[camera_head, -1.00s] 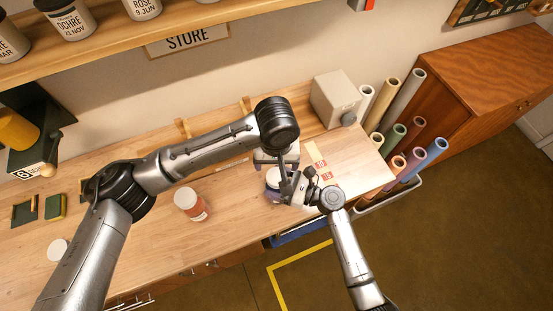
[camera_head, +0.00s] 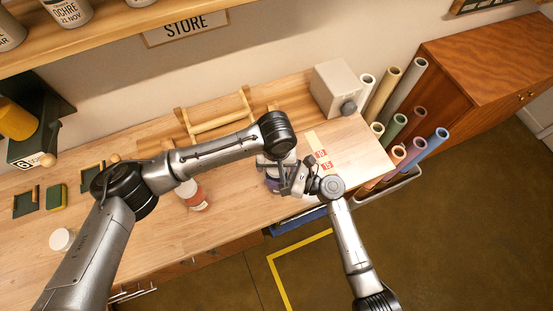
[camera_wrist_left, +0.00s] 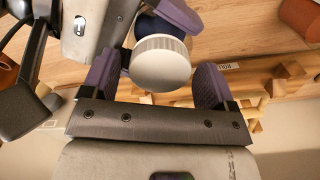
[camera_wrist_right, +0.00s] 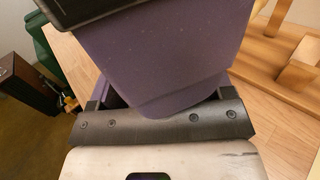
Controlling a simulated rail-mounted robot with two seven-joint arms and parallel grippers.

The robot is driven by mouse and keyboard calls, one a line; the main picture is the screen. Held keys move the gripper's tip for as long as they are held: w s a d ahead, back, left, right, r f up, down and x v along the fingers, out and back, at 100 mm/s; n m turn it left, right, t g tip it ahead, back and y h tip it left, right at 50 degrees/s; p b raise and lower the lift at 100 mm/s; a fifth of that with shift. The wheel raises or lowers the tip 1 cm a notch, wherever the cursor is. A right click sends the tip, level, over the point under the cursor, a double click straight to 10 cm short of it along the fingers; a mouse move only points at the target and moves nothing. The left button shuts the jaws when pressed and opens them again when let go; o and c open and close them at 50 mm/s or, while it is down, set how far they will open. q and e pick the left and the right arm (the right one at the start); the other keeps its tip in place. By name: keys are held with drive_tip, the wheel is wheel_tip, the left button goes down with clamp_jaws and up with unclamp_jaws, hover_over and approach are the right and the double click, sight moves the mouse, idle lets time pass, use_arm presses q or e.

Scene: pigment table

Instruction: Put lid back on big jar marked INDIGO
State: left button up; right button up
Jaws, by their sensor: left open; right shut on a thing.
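A jar with a dark blue body (camera_wrist_left: 160,27) and a white ribbed lid (camera_wrist_left: 157,62) on its top side shows in the left wrist view. Its lettering cannot be read. My right gripper (camera_head: 282,184) is shut on the jar; in the right wrist view its large purple finger hides the jar. My left gripper (camera_head: 268,168) is over the jar in the head view. In the left wrist view it is open, a purple finger on each side of the lid. I cannot tell whether the lid is fully seated.
A red-labelled jar (camera_head: 193,195) stands to the left on the bench. A white round piece (camera_head: 61,239) lies at far left. A wooden rack (camera_head: 216,112) is behind my left forearm. A grey box (camera_head: 337,88) and paper rolls (camera_head: 402,90) are at right. The bench front is mostly clear.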

use_arm(q)
drive_tip(key=c, duration=0.9)
drive_tip(key=o, duration=1.1)
drive_tip(key=shift+r, duration=0.1)
wheel_tip(320, 180, up, 12)
drive_tip(key=shift+f, duration=0.1)
use_arm(e)
drive_tip(key=o, duration=1.7)
